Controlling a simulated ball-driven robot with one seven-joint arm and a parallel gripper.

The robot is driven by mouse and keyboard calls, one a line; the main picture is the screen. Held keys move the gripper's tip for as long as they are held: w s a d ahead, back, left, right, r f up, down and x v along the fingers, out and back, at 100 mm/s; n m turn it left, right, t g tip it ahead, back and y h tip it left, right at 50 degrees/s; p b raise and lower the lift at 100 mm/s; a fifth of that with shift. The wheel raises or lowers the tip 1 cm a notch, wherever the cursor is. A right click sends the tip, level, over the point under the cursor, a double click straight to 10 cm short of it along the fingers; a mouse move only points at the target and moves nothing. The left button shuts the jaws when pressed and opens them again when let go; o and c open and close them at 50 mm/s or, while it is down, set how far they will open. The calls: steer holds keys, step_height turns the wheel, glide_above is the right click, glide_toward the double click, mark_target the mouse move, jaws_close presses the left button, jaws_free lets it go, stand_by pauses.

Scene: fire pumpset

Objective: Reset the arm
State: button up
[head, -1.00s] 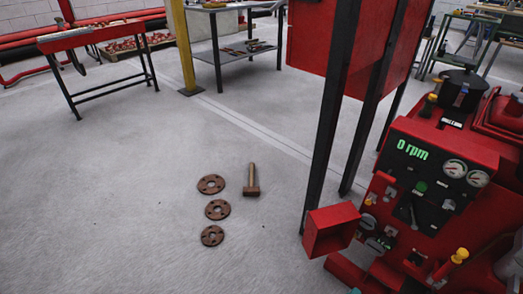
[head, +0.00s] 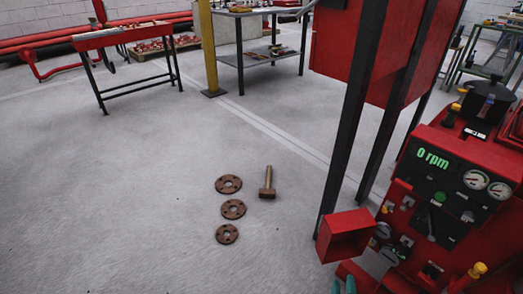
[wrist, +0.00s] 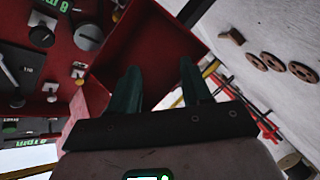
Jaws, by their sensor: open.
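My gripper (wrist: 160,85) is open, with two teal fingers spread apart and nothing held between them in the wrist view. In the head view only its teal fingertips (head: 343,286) show at the bottom edge, just below the open red box (head: 345,236). In the wrist view the red box (wrist: 150,48) lies beyond the fingers; I cannot tell whether they touch it. The rest of my arm is hidden in the head view.
The red pump panel (head: 440,190) reads 0 rpm and stands at right, close to my gripper. Dark posts (head: 350,120) rise behind the box. Three brown flanges (head: 233,209) and a hammer-like piece (head: 267,183) lie on the floor. The floor at left is clear.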

steer(key=s+a+r+g+y, duration=0.4)
steer(key=s+a+g+y, duration=0.15)
steer(key=y, duration=0.25)
steer(key=s+d+r+m+g+h, duration=0.2)
steer(key=s+d+r+m+g, duration=0.3)
steer(key=s, duration=0.8)
steer(key=s+r+m+g+h, duration=0.15)
steer(key=s+r+g, duration=0.25)
steer(key=s+r, duration=0.55)
step_height(320, 180, up, 27)
steer(key=s+p, duration=0.2)
steer(key=p, duration=2.7)
steer(key=shift+s+r+p, duration=0.15)
steer(key=shift+p, duration=0.15)
steer(key=shift+y, duration=0.25)
steer(key=shift+c, duration=0.3)
